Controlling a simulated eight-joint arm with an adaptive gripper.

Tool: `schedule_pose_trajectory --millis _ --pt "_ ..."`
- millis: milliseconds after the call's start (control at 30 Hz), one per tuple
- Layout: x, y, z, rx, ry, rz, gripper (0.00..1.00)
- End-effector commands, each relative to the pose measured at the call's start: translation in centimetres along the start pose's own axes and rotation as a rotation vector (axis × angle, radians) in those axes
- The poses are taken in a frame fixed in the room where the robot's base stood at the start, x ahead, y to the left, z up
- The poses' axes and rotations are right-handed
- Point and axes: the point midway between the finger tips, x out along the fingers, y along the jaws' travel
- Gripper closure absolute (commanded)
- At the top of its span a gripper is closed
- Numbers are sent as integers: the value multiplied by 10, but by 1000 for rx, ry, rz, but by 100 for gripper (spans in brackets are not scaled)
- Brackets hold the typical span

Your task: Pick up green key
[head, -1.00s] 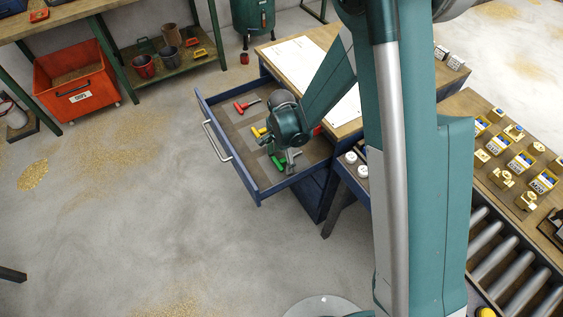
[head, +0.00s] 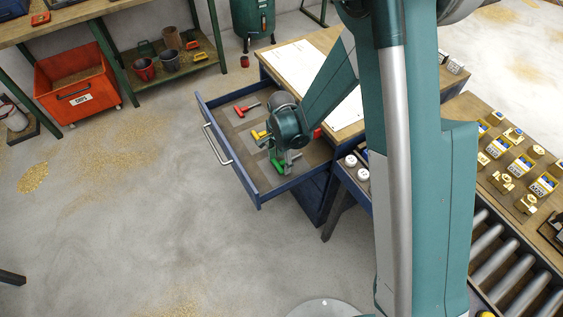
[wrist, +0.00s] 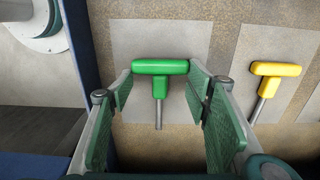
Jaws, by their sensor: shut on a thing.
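The green key (wrist: 160,68), a T-shaped tool with a green handle and a grey shaft, is between the two finger pads of my gripper (wrist: 160,78) in the wrist view. The pads close on the two ends of its handle. In the head view, my gripper (head: 284,164) is low inside the open drawer, with the green key (head: 292,160) at its fingers, partly hidden. I cannot tell whether the key is clear of the drawer floor.
A yellow key (wrist: 274,72) lies to the right in the wrist view. A red key (head: 245,109) lies farther back in the drawer. Open floor lies left of the drawer.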

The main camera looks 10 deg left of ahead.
Motion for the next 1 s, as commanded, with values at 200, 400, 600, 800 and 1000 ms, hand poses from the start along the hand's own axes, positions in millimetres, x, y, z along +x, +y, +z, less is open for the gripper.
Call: schedule_pose_trajectory --millis 200,400,600,800,1000 --pt "-22 0 0 0 0 0 65" --pt "-50 0 0 0 0 0 65" --pt "-75 0 0 0 0 0 65" --pt "-89 0 0 0 0 0 65" --pt "-93 0 0 0 0 0 65"
